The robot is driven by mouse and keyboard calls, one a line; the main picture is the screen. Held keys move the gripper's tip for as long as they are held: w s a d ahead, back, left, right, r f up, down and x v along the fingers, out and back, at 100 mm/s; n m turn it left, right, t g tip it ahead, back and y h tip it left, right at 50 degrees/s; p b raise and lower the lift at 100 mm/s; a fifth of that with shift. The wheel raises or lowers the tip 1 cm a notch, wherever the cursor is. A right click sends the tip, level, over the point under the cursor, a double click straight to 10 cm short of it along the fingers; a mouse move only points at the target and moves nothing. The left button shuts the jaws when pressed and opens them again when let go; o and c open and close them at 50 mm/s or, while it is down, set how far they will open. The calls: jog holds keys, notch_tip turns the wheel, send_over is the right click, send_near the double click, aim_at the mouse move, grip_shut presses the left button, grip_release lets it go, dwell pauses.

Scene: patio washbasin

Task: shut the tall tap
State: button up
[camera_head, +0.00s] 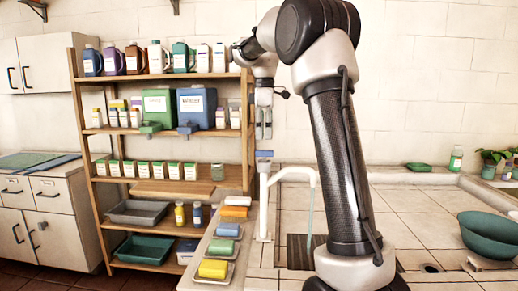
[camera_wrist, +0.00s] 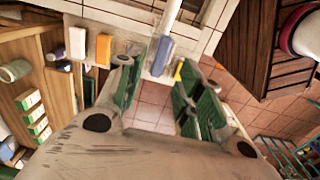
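The tall tap (camera_head: 264,205) is a white column with a curved white spout (camera_head: 295,171). A pale stream (camera_head: 310,212) hangs from the spout's end, so water appears to be running. A blue handle (camera_head: 264,154) sits on top of the column. My gripper (camera_head: 264,135) points down just above the handle, with a small gap. In the wrist view my gripper (camera_wrist: 160,88) is open and empty, its green-padded fingers apart. A blue piece (camera_wrist: 159,56), apparently the handle, shows between and beyond the fingers, beside the white spout (camera_wrist: 172,14).
Several coloured soap bars on dishes, including a yellow one (camera_head: 213,269), line the counter left of the tap. A wooden shelf (camera_head: 165,188) with bottles and canisters stands behind on the left. A green bowl (camera_head: 489,233) is at the right. The tiled counter (camera_head: 407,207) between is mostly clear.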

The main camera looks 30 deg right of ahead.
aim_at(264, 156)
notch_tip(264, 156, down, 6)
jog(key=shift+r, duration=0.1)
grip_shut()
